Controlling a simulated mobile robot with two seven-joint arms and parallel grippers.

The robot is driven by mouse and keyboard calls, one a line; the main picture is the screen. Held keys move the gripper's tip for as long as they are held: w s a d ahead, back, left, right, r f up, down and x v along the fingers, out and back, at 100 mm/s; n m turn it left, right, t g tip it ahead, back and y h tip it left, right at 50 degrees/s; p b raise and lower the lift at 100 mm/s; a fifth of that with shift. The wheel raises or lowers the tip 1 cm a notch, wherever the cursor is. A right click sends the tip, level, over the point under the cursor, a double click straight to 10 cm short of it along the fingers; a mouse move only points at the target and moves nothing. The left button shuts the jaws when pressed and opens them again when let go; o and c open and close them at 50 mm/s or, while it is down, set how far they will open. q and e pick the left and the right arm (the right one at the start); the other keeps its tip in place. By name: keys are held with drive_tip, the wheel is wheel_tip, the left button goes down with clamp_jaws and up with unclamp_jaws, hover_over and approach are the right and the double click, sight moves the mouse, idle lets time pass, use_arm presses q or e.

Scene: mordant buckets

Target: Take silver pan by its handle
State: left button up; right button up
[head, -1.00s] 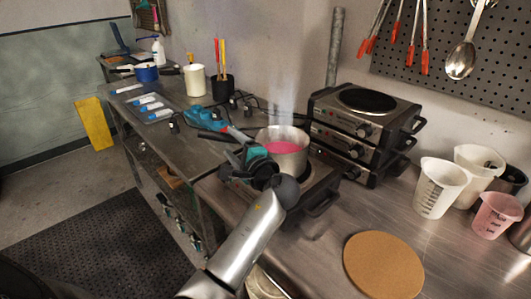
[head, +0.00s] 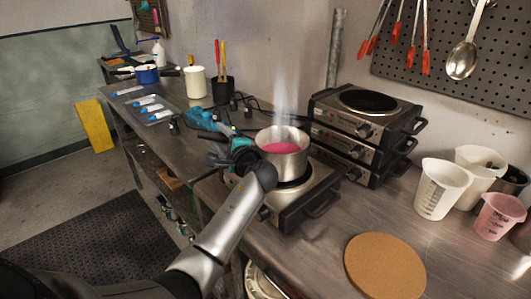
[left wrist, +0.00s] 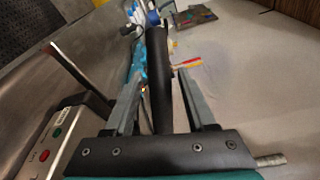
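The silver pan (head: 281,152) holds pink liquid and stands on a hot plate at the middle of the head view. Its dark handle (head: 211,136) points left and is partly hidden by my gripper. My left gripper (head: 229,150) is at the handle, beside the pan's left side. In the left wrist view, the black handle (left wrist: 157,82) runs between the two grey fingers of my left gripper (left wrist: 161,88). A narrow gap shows on each side of the handle, so the fingers look open around it. My right gripper is not in view.
The hot plate (head: 300,205) sits under the pan, with stacked hot plates (head: 345,140) behind it. A round cork mat (head: 384,266) lies at front right. Measuring cups (head: 440,190) stand at right. Blue-teal tools (head: 203,117) lie beyond the handle. Steam rises above the pan.

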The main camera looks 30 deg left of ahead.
use_arm(q)
clamp_jaws()
idle(0.3)
drive_tip(key=shift+r, duration=0.2)
drive_tip(key=shift+r, duration=0.15)
